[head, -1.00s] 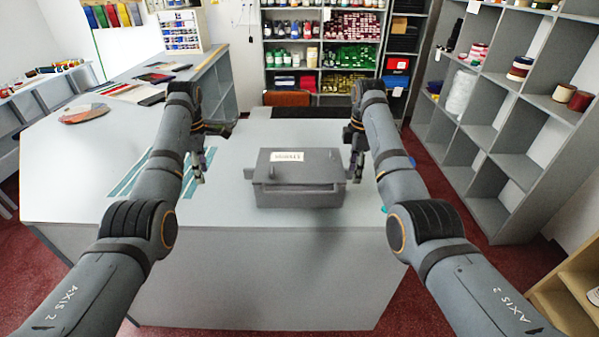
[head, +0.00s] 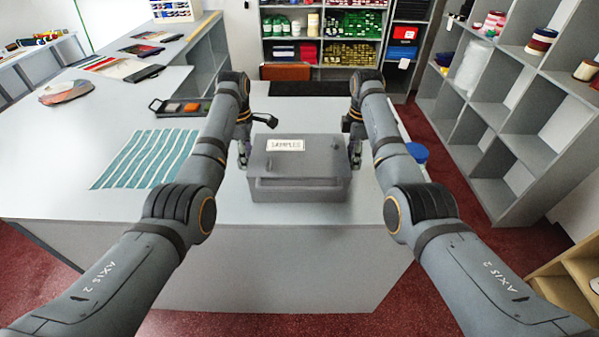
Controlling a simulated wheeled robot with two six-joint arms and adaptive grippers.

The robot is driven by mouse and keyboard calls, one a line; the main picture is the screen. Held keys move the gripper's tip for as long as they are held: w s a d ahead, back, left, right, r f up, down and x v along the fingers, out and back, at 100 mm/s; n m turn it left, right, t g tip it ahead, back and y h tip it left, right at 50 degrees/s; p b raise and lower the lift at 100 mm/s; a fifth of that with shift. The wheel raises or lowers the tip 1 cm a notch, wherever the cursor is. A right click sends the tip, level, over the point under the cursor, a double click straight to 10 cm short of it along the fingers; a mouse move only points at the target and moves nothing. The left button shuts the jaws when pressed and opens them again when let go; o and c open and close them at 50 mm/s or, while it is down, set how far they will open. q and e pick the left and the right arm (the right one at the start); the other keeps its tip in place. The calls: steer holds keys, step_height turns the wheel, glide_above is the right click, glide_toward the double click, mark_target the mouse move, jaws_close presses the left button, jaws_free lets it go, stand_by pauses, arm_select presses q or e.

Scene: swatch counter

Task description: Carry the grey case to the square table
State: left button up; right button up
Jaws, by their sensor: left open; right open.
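My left gripper (head: 244,156) is open just at the left side of the case. My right gripper (head: 355,153) is open close to its right side. Whether either one touches the case I cannot tell. The fingers are small and partly hidden by my arms and the case. I cannot make out a separate square table.
A striped teal cloth (head: 147,159) lies left of my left arm, with a dark tray (head: 179,108) behind it. A blue round item (head: 417,152) is beside my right arm. Grey shelving (head: 500,120) stands at right. Red floor shows between counter and shelving.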

arm_select(q)
step_height(320, 180, down, 5)
steer(key=shift+s+a+r, duration=0.1)
steer(key=shift+s, duration=0.05)
arm_select(e)
steer(key=f, duration=0.4)
steer(key=shift+s+f, duration=0.2)
steer(key=shift+s, duration=0.05)
arm_select(q)
steer(key=shift+f, duration=0.55)
arm_select(e)
steer(key=shift+w+f, duration=0.15)
steer(key=shift+f, duration=0.3)
steer(key=shift+a, duration=0.1)
arm_select(q)
steer(key=shift+c, duration=1.1)
arm_select(e)
steer(key=shift+r, duration=0.1)
steer(key=shift+c, duration=1.1)
arm_select(q)
jaws_close()
arm_select(e)
jaws_close()
arm_select(q)
steer(key=shift+r, duration=0.15)
